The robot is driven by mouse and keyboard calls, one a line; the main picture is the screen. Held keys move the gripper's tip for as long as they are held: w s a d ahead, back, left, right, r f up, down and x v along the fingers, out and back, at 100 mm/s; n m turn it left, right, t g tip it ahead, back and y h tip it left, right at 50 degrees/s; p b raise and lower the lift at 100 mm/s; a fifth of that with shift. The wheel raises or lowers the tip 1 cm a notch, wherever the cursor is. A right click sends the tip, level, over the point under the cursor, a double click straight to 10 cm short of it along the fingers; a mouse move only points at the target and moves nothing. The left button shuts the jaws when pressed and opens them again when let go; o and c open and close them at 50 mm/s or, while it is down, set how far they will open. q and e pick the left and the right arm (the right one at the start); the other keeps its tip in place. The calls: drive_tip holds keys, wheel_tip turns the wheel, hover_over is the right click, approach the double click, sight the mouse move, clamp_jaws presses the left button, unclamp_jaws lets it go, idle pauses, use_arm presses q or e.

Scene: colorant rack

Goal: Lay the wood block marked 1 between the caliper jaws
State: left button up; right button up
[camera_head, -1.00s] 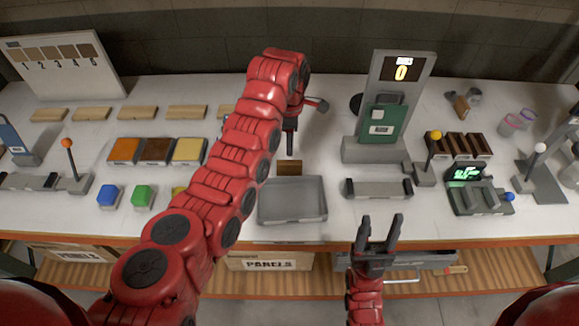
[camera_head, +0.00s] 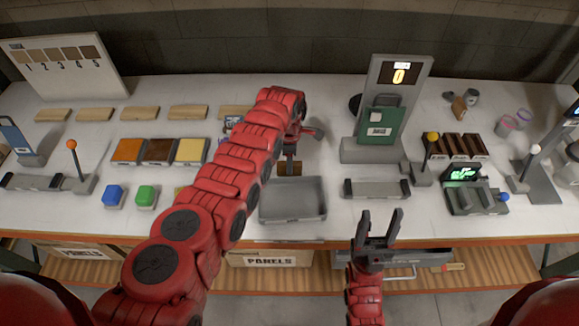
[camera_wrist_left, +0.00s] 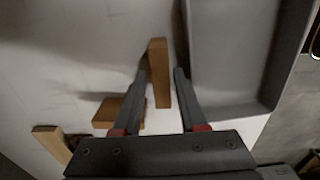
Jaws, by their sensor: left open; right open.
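A brown wood block (camera_head: 298,169) stands on the table behind the grey tray. In the left wrist view this block (camera_wrist_left: 159,72) lies between the spread fingertips, with a narrow gap on each side. My left gripper (camera_head: 289,166) is open, low over the block, partly hiding it. A second brown block (camera_wrist_left: 122,112) lies beside the left finger in the wrist view. I cannot read a number on either block. A grey gauge with a green display and blue knob (camera_head: 466,198), which looks like the caliper, stands at the right. My right gripper (camera_head: 377,226) is open and empty at the table's front edge.
The grey tray (camera_head: 293,216) is just in front of the left gripper. Dark wood samples (camera_head: 462,147) stand behind the gauge.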

use_arm(q)
drive_tip(key=shift+f, duration=0.25)
drive_tip(key=shift+c, duration=0.2)
clamp_jaws()
drive_tip(key=shift+r, duration=0.2)
